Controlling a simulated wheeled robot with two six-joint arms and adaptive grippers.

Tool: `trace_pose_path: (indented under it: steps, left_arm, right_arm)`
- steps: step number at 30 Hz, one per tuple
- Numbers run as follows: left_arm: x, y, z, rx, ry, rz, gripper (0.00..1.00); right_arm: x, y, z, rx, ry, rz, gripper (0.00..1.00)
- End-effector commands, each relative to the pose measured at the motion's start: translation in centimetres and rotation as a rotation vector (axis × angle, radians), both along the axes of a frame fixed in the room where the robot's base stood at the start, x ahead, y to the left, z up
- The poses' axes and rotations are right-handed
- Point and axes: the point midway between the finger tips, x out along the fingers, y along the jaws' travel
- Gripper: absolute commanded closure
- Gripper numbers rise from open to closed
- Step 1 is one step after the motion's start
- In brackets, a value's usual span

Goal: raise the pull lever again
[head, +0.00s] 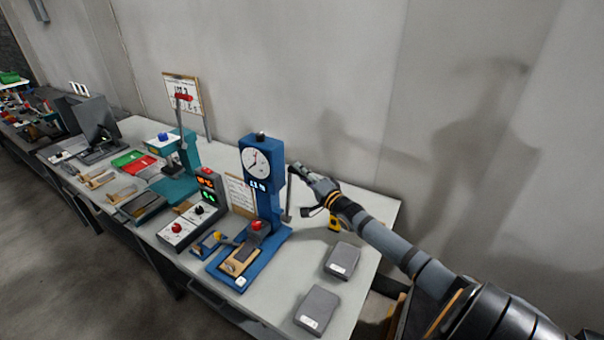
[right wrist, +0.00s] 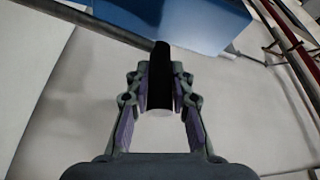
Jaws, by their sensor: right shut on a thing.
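The blue press (head: 264,205) with a round white dial stands on the table near its right end. My right gripper (head: 298,171) is beside the press head, on its right. In the right wrist view the right gripper (right wrist: 160,90) is shut on the black cylindrical grip of the pull lever (right wrist: 161,65), with one finger on each side. The grip's pale round end shows between the fingers. A dark bar runs behind it near the blue body. In the head view the lever is mostly hidden by the gripper. My left gripper is not in view.
Two grey boxes (head: 342,260) (head: 317,310) lie at the table's right front. A small yellow thing (head: 335,222) is below my right wrist. A control box (head: 190,222) and a teal press (head: 177,170) stand left of the blue press. The wall is behind.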

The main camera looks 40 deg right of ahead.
Motion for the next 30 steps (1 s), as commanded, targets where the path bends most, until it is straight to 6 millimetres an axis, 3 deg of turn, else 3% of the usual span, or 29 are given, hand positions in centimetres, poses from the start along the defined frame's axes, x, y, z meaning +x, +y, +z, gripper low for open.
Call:
trace_pose_path:
  steps: [3,4,9,20,30]
  left_arm:
    - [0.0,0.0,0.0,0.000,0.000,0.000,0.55]
    - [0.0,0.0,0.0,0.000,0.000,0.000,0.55]
    - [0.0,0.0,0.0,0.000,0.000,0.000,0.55]
    - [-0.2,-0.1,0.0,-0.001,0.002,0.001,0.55]
    - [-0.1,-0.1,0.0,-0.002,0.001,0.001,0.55]
  right_arm:
    - [0.0,-0.1,0.0,-0.003,0.001,-0.002,1.00]
    - [0.0,-0.1,0.0,-0.002,0.001,-0.001,0.74]
    - [0.0,-0.1,0.0,-0.001,0.001,-0.001,0.55]
    - [-0.3,0.0,-0.1,-0.002,0.002,0.001,0.55]
    - [-4.1,-0.1,-0.7,-0.008,0.006,0.007,0.55]
